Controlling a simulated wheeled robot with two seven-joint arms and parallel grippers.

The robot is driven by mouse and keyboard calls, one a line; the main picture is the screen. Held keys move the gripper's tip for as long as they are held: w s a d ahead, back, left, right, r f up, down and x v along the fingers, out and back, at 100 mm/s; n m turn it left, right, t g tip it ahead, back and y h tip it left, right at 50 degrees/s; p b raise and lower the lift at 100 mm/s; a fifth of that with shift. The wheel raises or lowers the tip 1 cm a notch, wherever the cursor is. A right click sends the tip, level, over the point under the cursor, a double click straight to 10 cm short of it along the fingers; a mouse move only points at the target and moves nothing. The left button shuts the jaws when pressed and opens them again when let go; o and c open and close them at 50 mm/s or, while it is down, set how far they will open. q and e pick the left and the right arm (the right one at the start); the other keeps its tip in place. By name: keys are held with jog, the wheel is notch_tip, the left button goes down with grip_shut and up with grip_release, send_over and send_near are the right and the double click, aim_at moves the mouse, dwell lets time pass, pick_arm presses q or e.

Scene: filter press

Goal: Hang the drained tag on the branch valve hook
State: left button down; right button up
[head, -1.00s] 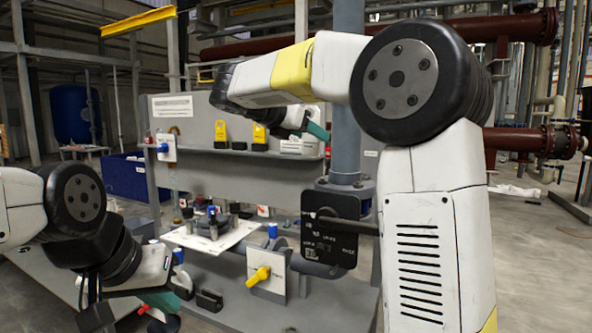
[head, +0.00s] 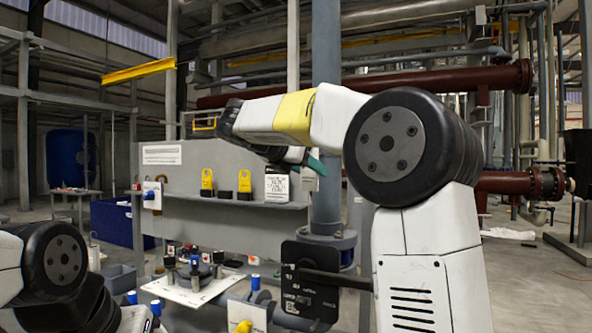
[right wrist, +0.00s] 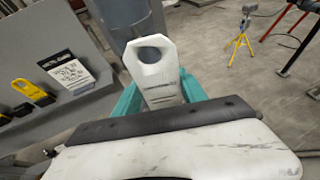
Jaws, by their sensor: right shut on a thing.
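My right gripper (right wrist: 160,92) is shut on a white tag (right wrist: 157,70) with a round hole near its top end and faint dark lines. The tag stands up between the teal fingers in the right wrist view. In the head view the right gripper (head: 314,164) hangs in front of the grey panel's upper right, beside the grey vertical pipe; the arm hides most of it. A yellow-handled valve (head: 243,326) is at the bottom and a blue-handled valve (head: 150,195) at the panel's left. I cannot tell which is the branch valve, and I make out no hook. My left gripper is out of view.
A shelf (head: 225,203) on the panel holds yellow padlocks (head: 207,180) and a printed white card (head: 277,183), left of my right gripper. A black plate (head: 308,285) stands by the pipe flange. A white board (head: 187,290) with several small parts lies lower down.

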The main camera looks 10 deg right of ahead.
jog(key=w+d+f, duration=0.1)
jog(key=w+d, duration=0.2)
jog(key=w, duration=0.2)
jog(key=shift+w+d+f, duration=0.2)
jog(key=shift+d, duration=0.1)
dwell(0.5)
dwell(0.6)
jog(key=o, duration=1.4)
